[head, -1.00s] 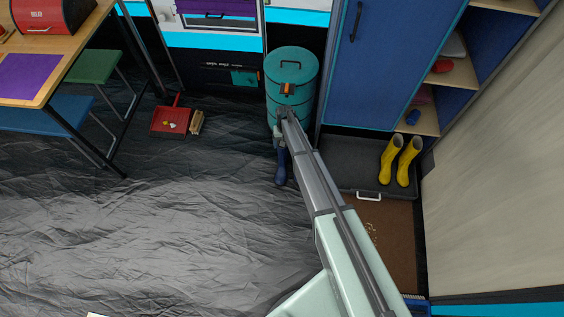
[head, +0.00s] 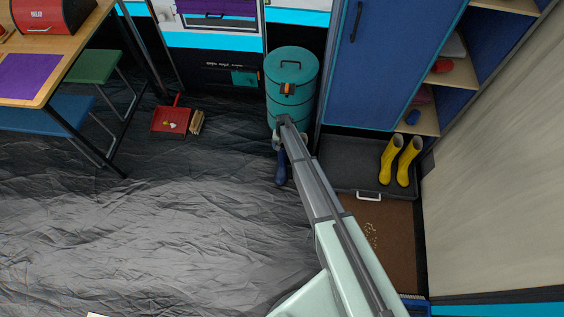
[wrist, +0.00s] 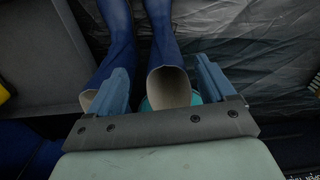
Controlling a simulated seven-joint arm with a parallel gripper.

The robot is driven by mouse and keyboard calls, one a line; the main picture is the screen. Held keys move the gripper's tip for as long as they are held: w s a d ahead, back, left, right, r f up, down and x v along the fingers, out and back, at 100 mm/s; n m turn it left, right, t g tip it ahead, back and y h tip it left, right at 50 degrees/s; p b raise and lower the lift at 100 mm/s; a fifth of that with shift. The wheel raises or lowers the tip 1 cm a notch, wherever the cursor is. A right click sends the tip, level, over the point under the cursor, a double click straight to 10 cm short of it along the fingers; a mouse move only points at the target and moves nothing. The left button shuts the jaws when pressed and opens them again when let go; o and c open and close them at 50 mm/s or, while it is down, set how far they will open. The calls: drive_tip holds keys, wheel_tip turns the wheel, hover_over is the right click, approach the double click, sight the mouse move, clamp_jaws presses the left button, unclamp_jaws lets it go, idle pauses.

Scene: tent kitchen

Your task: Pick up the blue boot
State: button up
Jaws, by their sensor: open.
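In the wrist view two blue boots stand side by side with pale open tops. The top of the right-hand blue boot (wrist: 168,86) lies between the fingers of my open gripper (wrist: 162,88). The left-hand blue boot (wrist: 112,45) is partly behind the left finger, its rim showing just outside that finger. I cannot tell whether the fingers touch either boot. In the head view a blue boot (head: 281,169) shows on the dark floor just left of my arm, below the teal bin. My arm hides most of the gripper and any second boot there.
The teal bin (head: 291,75) stands right behind the boots, with a blue cabinet (head: 384,65) to its right. A dark tray (head: 345,160) holds yellow boots (head: 389,160). A red dustpan (head: 168,122) and a brush (head: 197,122) lie left.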

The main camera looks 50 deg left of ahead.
sight(282, 151)
drive_tip(key=shift+s+a+f, duration=0.1)
drive_tip(key=shift+a+f, duration=0.05)
drive_tip(key=shift+f, duration=1.35)
drive_tip(key=shift+a+f, duration=0.15)
drive_tip(key=shift+f, duration=1.35)
drive_tip(key=shift+c, duration=0.3)
clamp_jaws()
drive_tip(key=shift+r, duration=0.1)
